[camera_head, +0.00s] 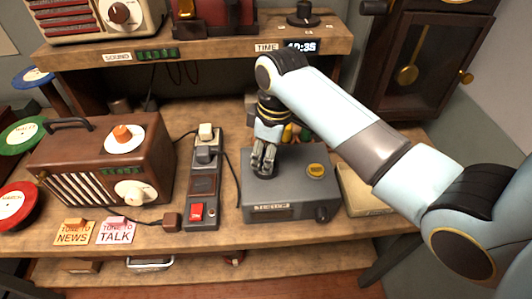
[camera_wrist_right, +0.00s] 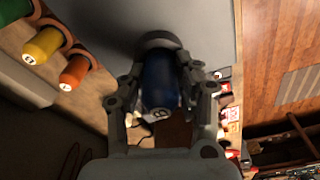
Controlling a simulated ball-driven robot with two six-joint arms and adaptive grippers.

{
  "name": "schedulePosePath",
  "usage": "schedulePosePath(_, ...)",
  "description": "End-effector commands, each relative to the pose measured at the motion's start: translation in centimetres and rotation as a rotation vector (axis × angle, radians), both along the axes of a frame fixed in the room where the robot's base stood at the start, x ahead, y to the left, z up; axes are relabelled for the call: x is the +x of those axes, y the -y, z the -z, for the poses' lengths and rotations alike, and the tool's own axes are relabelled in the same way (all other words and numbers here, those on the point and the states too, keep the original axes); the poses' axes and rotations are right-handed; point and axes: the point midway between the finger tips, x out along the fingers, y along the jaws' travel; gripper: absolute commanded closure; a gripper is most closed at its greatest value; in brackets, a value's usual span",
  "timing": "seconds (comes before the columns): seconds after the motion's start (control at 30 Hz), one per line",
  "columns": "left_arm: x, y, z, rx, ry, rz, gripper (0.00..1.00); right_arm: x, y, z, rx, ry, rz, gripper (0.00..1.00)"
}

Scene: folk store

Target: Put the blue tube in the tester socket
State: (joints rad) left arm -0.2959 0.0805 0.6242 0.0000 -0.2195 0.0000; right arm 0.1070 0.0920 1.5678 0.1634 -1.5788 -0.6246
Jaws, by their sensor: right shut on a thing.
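The tester is a grey box (camera_head: 290,190) on the middle of the workbench, with a yellow round label on top and a dark knob at its front right corner. My right gripper (camera_head: 264,160) points down over the tester's left part, close to its top. In the right wrist view the gripper (camera_wrist_right: 162,95) is shut on the blue tube (camera_wrist_right: 160,78), its fingers on either side. The tube's far end meets a grey round ring (camera_wrist_right: 157,40); I cannot tell how deep it sits. In the head view the gripper hides the tube and socket. My left gripper is not in view.
Green (camera_wrist_right: 14,10), yellow (camera_wrist_right: 43,45) and orange (camera_wrist_right: 75,71) tubes sit in a rack beside the gripper. A power strip (camera_head: 203,185) with a red switch and a brown radio (camera_head: 100,165) stand left of the tester. A shelf with a clock (camera_head: 301,46) is behind.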

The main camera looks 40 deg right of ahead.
Motion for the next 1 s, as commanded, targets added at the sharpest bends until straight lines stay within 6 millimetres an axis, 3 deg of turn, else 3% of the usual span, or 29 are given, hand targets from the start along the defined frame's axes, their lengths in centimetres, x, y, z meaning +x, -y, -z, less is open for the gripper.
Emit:
schedulePosePath(0.07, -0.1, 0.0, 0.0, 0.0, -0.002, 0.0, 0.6, 0.0, 0.0, 0.3, 0.001, -0.001, 0.0, 0.86)
schedulePosePath(0.1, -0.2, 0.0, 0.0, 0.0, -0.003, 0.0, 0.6, 0.0, 0.0, 0.3, 0.0, 0.0, 0.0, 0.64)
schedulePosePath(0.27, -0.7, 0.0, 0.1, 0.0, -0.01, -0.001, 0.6, 0.0, 0.0, 0.3, 0.0, -0.001, 0.0, 0.45)
schedulePosePath(0.63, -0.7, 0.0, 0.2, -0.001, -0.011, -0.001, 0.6, 0.0, 0.0, -0.6, 0.0, 0.003, 0.0, 0.45)
schedulePosePath(0.77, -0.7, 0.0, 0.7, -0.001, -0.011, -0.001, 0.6, -0.2, 0.2, -2.8, 0.0, 0.005, -0.002, 0.45)
schedulePosePath(1.0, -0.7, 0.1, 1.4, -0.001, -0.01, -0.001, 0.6, -0.7, 0.6, -8.4, -0.002, 0.005, -0.001, 0.45)
